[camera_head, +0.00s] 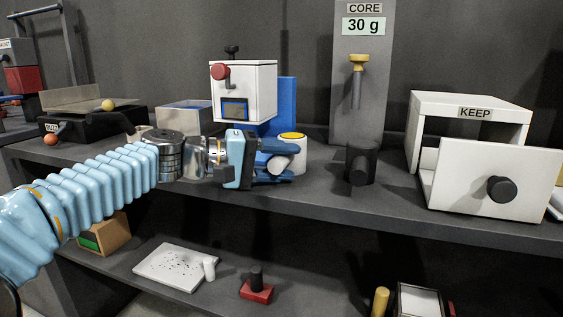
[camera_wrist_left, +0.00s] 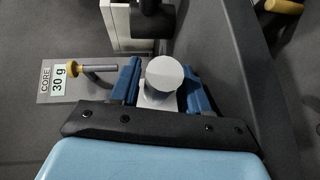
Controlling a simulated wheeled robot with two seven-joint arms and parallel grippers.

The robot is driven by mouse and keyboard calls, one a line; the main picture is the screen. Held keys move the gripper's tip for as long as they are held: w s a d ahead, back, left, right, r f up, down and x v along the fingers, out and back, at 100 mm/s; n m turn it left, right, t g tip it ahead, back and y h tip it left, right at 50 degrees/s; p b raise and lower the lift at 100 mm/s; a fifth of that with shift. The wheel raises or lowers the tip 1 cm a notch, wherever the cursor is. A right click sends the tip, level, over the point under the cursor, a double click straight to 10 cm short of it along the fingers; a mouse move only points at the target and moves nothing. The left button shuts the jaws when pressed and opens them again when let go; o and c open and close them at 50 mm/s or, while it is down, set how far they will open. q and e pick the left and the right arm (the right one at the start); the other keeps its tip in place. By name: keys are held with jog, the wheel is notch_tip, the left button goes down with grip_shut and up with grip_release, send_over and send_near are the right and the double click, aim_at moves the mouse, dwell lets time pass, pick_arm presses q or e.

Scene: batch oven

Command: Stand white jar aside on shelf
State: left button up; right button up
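The white jar (camera_head: 297,158) has a yellow top and stands upright near the middle of the upper shelf (camera_head: 320,202). A pale round knob on its side faces me. My left gripper (camera_head: 281,163) comes in from the left, with one blue finger above the knob and one below, and looks shut on it. In the left wrist view the jar's round knob (camera_wrist_left: 164,73) sits between the blue fingers (camera_wrist_left: 162,85), which hide part of the jar. I cannot tell whether its base touches the shelf. My right gripper is not in view.
A black cup (camera_head: 361,163) stands just right of the jar, before the grey CORE 30 g stand (camera_head: 360,100). The white KEEP box (camera_head: 470,108) with its drawer (camera_head: 475,195) is at right. A white box-shaped device (camera_head: 243,92) stands behind my gripper. Shelf between cup and drawer is clear.

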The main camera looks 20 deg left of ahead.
pick_arm(q)
jog(key=shift+o, duration=1)
jog(key=shift+r, duration=0.25)
jog(key=v, duration=1.2)
